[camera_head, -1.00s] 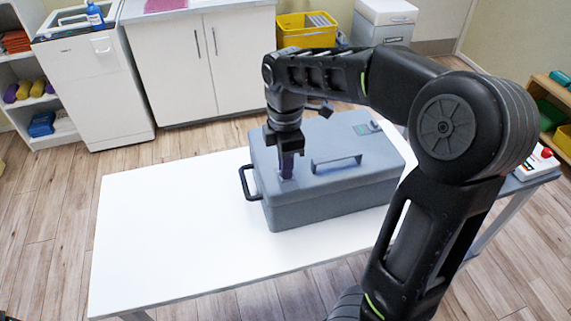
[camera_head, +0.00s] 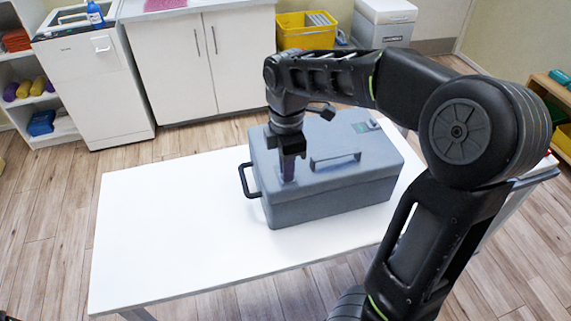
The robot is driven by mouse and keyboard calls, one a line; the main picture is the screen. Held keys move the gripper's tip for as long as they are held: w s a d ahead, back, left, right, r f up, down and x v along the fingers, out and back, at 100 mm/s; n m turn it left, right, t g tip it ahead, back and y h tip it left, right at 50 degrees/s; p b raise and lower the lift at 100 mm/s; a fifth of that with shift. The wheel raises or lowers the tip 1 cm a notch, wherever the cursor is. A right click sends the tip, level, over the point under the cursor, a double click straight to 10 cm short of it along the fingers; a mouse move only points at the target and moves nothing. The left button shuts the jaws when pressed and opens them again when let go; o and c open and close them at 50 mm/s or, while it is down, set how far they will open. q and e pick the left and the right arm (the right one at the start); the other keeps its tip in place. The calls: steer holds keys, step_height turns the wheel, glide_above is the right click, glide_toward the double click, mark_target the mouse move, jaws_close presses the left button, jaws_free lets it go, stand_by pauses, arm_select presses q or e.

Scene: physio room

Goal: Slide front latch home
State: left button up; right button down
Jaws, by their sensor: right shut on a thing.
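A grey case (camera_head: 330,200) with a closed lid stands on the white table (camera_head: 165,230). It has a dark handle (camera_head: 247,181) on its left end and a grey handle (camera_head: 335,160) on its lid. My right gripper (camera_head: 288,176) points down at the left part of the lid and is shut on a small dark purplish piece, which I take to be the front latch (camera_head: 287,172). The fingers hide most of this piece, so I cannot tell its exact position. My left gripper is not in view.
The table's left half is bare. My right arm covers the table's right end, with a red-topped item (camera_head: 548,153) partly behind it. A yellow bin (camera_head: 305,32), white cabinets (camera_head: 205,60) and an open shelf (camera_head: 40,90) stand beyond.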

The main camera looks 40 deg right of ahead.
steer(key=shift+s+a+r, duration=0.1)
steer(key=shift+s+a, duration=0.15)
steer(key=shift+s, duration=0.55)
steer(key=shift+w, duration=0.15)
steer(key=c, duration=1.9)
jaws_free()
steer(key=shift+w+d, duration=0.1)
steer(key=shift+w, duration=0.05)
steer(key=shift+c, duration=0.2)
steer(key=o, duration=0.5)
steer(key=shift+c, duration=0.2)
step_height(320, 180, up, 8)
steer(key=shift+f, duration=0.2)
